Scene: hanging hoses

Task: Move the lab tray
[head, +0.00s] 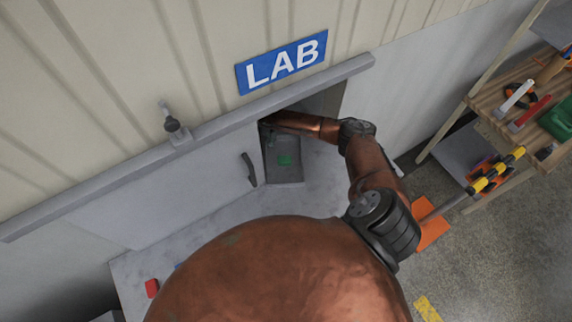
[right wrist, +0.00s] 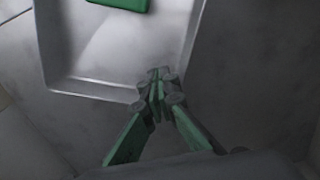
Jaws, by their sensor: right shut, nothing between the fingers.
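The lab tray (head: 285,177) is a grey, shallow tray inside the opening under the LAB sign, with a green object (head: 285,160) in it. In the right wrist view the tray (right wrist: 110,55) fills the upper left, and part of the green object (right wrist: 118,4) shows at the top edge. My right gripper (right wrist: 157,82) is shut and empty, its fingertips close together at the tray's near right corner. I cannot tell whether they touch the rim. In the head view my right arm reaches into the opening, and its fingertips are hard to make out. My left gripper is not in view.
A grey sliding door (head: 190,195) with a dark handle (head: 249,170) stands left of the opening, below a rail. A blue LAB sign (head: 282,62) hangs above. A grey counter (head: 225,228) runs in front, with a red object (head: 152,288). A wooden tool shelf (head: 500,95) stands at right.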

